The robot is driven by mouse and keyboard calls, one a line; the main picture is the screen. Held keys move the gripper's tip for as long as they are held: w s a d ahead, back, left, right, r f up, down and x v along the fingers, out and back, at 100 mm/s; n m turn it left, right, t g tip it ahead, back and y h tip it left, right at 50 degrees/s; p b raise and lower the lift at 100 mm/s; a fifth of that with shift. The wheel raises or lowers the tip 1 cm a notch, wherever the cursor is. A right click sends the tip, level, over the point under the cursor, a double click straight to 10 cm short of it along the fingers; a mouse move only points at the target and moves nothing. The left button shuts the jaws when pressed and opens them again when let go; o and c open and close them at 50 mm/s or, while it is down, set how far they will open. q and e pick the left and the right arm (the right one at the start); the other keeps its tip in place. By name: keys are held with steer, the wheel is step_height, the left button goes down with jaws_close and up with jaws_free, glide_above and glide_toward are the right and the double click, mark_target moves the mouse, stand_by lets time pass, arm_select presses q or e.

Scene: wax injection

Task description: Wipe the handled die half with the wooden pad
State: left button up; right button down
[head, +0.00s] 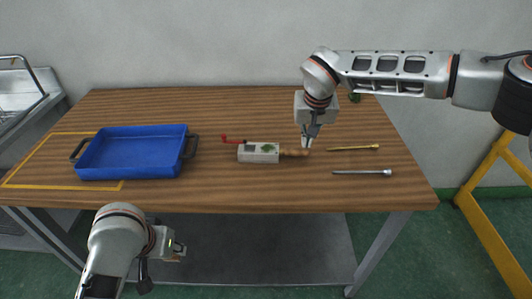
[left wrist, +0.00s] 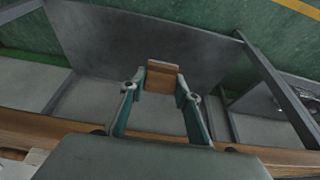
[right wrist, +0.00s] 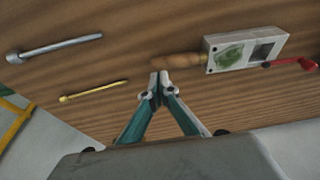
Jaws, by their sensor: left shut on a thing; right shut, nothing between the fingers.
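The handled die half (head: 258,153) is a pale metal block lying on the wooden table. Its wooden handle (head: 295,153) points right. A green patch and a dark recess show on its top in the right wrist view (right wrist: 268,46). My right gripper (head: 308,143) is shut and empty, its tips close to the handle; whether they touch cannot be told. The closed tips also show in the right wrist view (right wrist: 160,78). My left gripper (head: 178,250) is low in front of the table, shut on the wooden pad (left wrist: 162,76), a small brown block between its fingers.
A blue tray (head: 135,174) with dark handles stands at the left, partly inside a yellow outline. A red-handled part (head: 232,139) is by the die. A brass rod (head: 352,148) and a steel rod (head: 360,172) lie at the right.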

arm_select(q)
steer(key=shift+f, duration=0.15)
arm_select(e)
steer(key=shift+f, duration=0.6)
